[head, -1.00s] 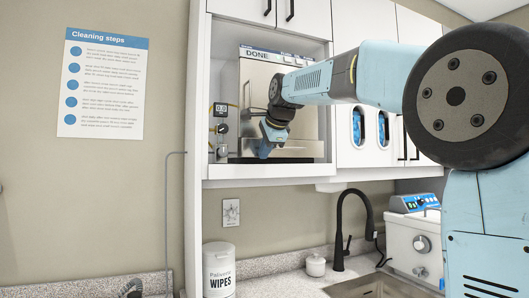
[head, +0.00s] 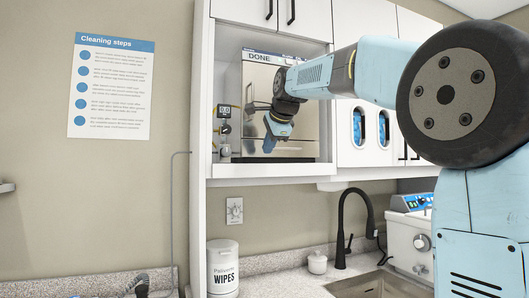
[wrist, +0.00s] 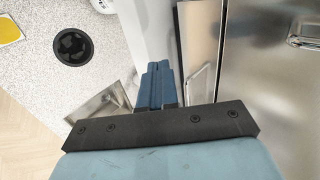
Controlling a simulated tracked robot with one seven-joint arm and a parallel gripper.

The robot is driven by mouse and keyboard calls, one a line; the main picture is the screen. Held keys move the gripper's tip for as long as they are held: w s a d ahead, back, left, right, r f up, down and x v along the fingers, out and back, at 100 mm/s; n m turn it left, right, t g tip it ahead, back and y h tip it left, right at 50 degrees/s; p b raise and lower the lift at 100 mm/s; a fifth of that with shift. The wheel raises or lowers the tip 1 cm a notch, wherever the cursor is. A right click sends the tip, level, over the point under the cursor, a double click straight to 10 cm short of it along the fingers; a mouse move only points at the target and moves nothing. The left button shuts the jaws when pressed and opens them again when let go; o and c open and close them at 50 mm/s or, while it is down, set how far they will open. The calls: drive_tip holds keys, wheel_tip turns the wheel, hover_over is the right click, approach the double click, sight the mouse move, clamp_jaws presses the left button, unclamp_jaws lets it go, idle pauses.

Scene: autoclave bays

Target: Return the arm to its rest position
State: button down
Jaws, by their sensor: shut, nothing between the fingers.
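My gripper (head: 268,145) is in front of the autoclave (head: 285,80) in the head view, pointing down and to the left, with my pale blue arm reaching in from the right. In the wrist view its blue fingers (wrist: 158,82) are together with nothing between them. The autoclave is a steel-fronted box in an open cabinet bay, with "DONE" on its top panel. Its metal front also shows at the right of the wrist view (wrist: 270,90). My wrist covers part of that front in the head view.
The cabinet bay has a white shelf edge (head: 270,170) and side wall (head: 203,100). Below are a black faucet (head: 343,225), a sink (head: 375,285), a wipes tub (head: 222,270) and a small white jar (head: 317,262). A cleaning poster (head: 111,87) hangs on the left wall.

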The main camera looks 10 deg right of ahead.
drive_tip(key=v, duration=0.8)
drive_tip(key=s+d+f+n+g, duration=0.1)
drive_tip(key=s+d+f+n, duration=0.2)
drive_tip(key=s+f, duration=0.7)
drive_tip(key=s+d+f+n+g+h, duration=0.1)
drive_tip(key=s+d+f+n, duration=0.2)
drive_tip(key=s+f+n, duration=0.4)
drive_tip(key=s+d+f+n+g+h, duration=0.1)
drive_tip(key=s+d+f+n, duration=0.2)
drive_tip(key=s+f, duration=1)
wheel_tip(320, 180, down, 7)
drive_tip(key=shift+d+f+n+g, duration=0.2)
drive_tip(key=shift+n+g, duration=0.1)
drive_tip(key=shift+n, duration=0.8)
drive_tip(key=shift+s, duration=0.15)
